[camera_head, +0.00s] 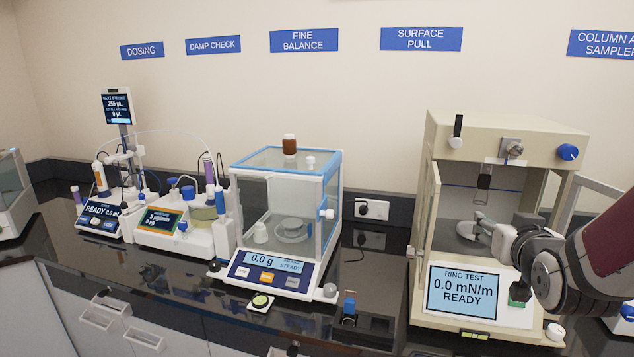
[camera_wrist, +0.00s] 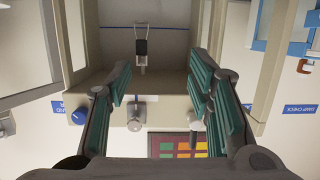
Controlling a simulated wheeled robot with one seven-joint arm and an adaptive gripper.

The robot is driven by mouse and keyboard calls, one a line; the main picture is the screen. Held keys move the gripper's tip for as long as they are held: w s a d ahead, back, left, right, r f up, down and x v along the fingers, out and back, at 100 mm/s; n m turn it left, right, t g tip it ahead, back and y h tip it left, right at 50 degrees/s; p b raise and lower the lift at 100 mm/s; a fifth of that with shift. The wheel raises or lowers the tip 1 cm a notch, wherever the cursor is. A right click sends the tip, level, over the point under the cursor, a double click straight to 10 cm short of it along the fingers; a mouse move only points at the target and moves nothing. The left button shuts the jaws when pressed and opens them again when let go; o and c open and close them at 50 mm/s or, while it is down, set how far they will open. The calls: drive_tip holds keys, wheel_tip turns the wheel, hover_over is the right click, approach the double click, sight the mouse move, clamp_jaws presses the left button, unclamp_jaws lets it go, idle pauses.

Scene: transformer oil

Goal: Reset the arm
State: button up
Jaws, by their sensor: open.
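My gripper (camera_head: 503,248) is in front of the open chamber of the beige ring-test instrument (camera_head: 440,145) at the right of the head view. In the wrist view, which is upside down, the gripper (camera_wrist: 160,75) has its two green-padded fingers spread wide with nothing between them. Beyond them in that view are the chamber and a small dark hanging piece (camera_wrist: 141,48). The same hanging piece shows in the head view (camera_head: 484,182). A round grey platform (camera_head: 466,231) in the chamber is partly hidden by my gripper. The instrument's screen (camera_head: 464,291) reads 0.0 mN/m, READY.
A small dish with green contents (camera_head: 261,301) and a blue-topped item (camera_head: 349,304) are near the counter's front. Dosing equipment (camera_head: 100,217) is farther left.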

drive_tip(key=s+a+n+g+y, duration=0.1)
drive_tip(key=s+a+g+y, duration=0.1)
drive_tip(key=s+a+g, duration=0.2)
drive_tip(key=s+a+n+g+y, duration=0.1)
drive_tip(key=s+a+g, duration=0.4)
drive_tip(key=s, duration=1.6)
drive_tip(key=a+y, duration=0.1)
drive_tip(key=a, duration=0.4)
drive_tip(key=shift+a+r+n, duration=0.3)
drive_tip(key=shift+a+r, duration=0.05)
drive_tip(key=shift+r, duration=0.05)
idle(0.4)
